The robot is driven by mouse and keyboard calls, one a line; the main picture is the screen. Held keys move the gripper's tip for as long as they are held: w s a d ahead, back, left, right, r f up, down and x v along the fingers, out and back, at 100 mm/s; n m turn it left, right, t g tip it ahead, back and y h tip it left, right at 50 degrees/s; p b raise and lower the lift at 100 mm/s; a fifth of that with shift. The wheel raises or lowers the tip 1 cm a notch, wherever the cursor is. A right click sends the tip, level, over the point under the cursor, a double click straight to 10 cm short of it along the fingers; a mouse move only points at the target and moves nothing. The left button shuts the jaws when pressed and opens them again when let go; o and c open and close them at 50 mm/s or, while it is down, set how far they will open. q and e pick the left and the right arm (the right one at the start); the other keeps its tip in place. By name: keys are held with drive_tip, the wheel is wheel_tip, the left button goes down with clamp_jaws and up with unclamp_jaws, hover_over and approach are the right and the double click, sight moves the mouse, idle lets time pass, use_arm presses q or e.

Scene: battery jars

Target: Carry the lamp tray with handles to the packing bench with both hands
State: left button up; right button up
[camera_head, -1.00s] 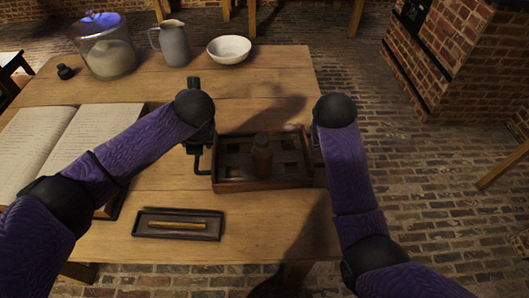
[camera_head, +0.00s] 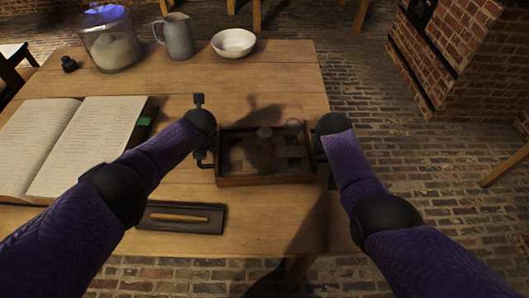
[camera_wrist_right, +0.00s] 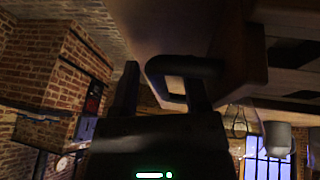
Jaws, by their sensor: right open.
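The wooden lamp tray (camera_head: 268,181) lies on the table between my two arms. A dark bottle-like piece (camera_head: 265,150) stands in it, with a faint glass piece (camera_head: 293,124) near its back right. My left gripper (camera_head: 203,158) is at the tray's left handle, mostly hidden under my wrist, so its jaws are unclear. My right gripper (camera_wrist_right: 162,90) is open at the tray's right side. In the right wrist view the dark handle (camera_wrist_right: 186,66) loops out from the tray's underside or edge (camera_wrist_right: 257,55) and overlaps the finger area. I cannot tell whether it touches the fingers.
A shallow dark pen tray (camera_head: 182,229) is in front of the lamp tray. An open book (camera_head: 70,145) lies left. A lidded glass jar (camera_head: 111,43), a jug (camera_head: 178,36) and a white bowl (camera_head: 233,43) stand at the back. Brick floor is clear right of the table (camera_head: 290,70).

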use_arm(q)
clamp_jaws()
use_arm(e)
clamp_jaws()
idle(1.1)
